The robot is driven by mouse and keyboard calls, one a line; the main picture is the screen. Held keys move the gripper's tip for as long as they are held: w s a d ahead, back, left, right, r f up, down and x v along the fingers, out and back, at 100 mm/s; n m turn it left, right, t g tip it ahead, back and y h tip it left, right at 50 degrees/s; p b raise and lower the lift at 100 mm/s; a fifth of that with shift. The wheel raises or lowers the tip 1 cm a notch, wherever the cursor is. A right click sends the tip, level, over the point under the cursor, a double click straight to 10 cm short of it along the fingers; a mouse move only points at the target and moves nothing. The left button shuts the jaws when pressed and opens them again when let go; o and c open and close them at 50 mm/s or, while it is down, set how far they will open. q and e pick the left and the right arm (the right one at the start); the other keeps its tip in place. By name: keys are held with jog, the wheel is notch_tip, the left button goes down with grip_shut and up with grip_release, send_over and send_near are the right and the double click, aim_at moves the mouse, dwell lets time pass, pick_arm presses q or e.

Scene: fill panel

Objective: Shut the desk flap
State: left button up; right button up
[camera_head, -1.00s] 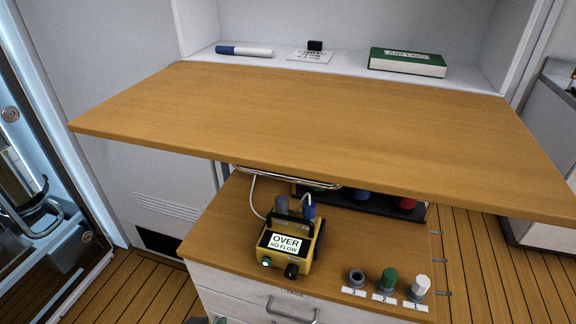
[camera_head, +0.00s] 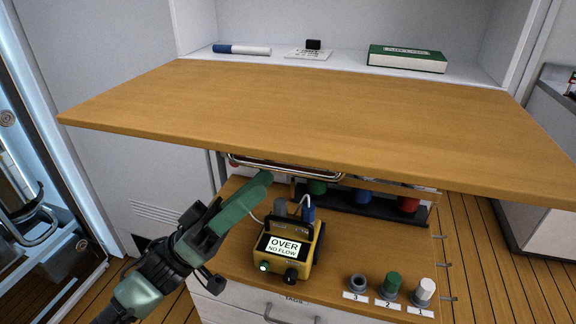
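The desk flap (camera_head: 300,115) is a wide wooden board, standing open and roughly level in front of a white cabinet recess. A metal bar handle (camera_head: 285,168) shows below its front edge. My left gripper (camera_head: 245,198) is a dark and green tool below the flap's front edge, left of the yellow meter. Its green finger points up and right, close under the handle; I cannot tell whether it touches. Nothing shows held in it, and its opening is not clear from this angle. My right gripper is not in view.
A yellow meter (camera_head: 287,250) reading "OVER NO FLOW" stands on the lower wooden top (camera_head: 345,262). Caps (camera_head: 391,283) numbered 1 to 3 sit at its front right. A marker (camera_head: 242,49), a card (camera_head: 308,54) and a green book (camera_head: 406,58) lie on the shelf behind the flap.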

aim_at(288, 169)
pick_arm(q)
jog(key=s+d+r+m+g, duration=0.1)
jog(key=r, duration=0.1)
jog(key=d+r+m+g+p, duration=0.1)
jog(key=d+r+g, duration=0.1)
jog(key=s+d+r+m+g+p, duration=0.1)
jog(key=d+r+g, duration=0.1)
jog(key=shift+s, duration=0.35)
grip_shut()
dwell(1.4)
